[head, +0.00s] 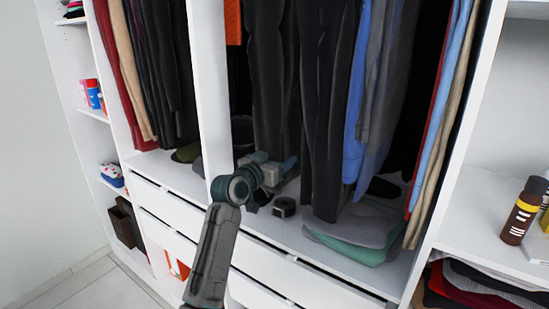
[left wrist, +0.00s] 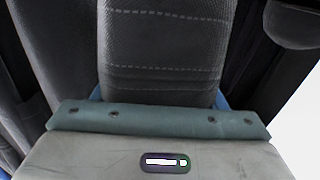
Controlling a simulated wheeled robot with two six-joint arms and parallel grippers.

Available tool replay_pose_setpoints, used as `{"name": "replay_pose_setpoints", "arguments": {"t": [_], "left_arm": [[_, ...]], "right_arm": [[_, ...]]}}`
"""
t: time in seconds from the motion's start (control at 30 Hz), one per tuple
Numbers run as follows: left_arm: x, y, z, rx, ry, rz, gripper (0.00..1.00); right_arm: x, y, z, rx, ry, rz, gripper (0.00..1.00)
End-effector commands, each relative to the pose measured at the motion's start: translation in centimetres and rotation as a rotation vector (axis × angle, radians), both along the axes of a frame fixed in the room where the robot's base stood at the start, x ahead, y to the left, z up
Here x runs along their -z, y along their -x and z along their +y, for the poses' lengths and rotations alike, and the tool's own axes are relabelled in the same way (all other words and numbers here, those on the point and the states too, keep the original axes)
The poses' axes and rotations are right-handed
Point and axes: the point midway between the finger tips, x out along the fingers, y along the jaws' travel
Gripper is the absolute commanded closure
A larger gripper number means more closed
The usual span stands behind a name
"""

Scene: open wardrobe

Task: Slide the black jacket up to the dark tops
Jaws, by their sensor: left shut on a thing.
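A black jacket (head: 270,85) hangs in the middle bay of the wardrobe, beside more long black clothing (head: 325,110). My left gripper (head: 284,167) is at the jacket's lower end and shut on it; the grip itself is partly hidden. In the left wrist view, dark stitched cloth (left wrist: 160,55) runs down to the gripper's teal finger bar (left wrist: 160,119). Dark tops (head: 408,105) hang further right in the same bay, past blue and grey garments. Other dark clothes (head: 165,65) hang in the left bay. The right gripper is not in view.
A white upright divider (head: 208,85) stands just left of my gripper. A dark rolled item (head: 284,207) and folded grey and green clothes (head: 365,235) lie on the bay floor. Red, light blue and beige garments (head: 435,150) hang at the right end.

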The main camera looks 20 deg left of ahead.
Motion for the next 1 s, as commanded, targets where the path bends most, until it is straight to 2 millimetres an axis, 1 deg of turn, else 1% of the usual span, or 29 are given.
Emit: {"name": "replay_pose_setpoints", "arguments": {"t": [0.17,0.2,0.27,0.3,0.33,0.63,0.77,0.87,1.0], "left_arm": [[0.1,0.0,0.0,-0.001,-0.009,0.000,0.83],[0.1,0.0,0.0,-0.001,-0.009,0.000,0.33],[0.1,0.0,0.0,-0.001,-0.009,0.000,0.21],[0.1,0.0,0.0,-0.001,-0.007,0.000,0.13],[0.1,0.0,0.0,-0.001,-0.006,0.000,0.09],[0.0,0.0,0.0,0.000,-0.003,0.000,0.09],[0.2,0.6,0.3,-0.001,-0.003,-0.001,0.09],[0.3,1.8,0.7,-0.001,-0.004,-0.003,0.09],[0.5,4.3,1.6,-0.001,-0.006,-0.002,0.09]], "right_arm": [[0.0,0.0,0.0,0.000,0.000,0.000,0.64],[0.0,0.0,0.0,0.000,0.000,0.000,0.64],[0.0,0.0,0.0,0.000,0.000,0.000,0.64],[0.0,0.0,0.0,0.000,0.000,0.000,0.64],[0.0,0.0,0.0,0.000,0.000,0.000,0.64],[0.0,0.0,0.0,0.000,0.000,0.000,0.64],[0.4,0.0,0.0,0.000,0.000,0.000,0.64],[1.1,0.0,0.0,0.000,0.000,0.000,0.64],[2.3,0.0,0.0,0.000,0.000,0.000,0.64]]}}
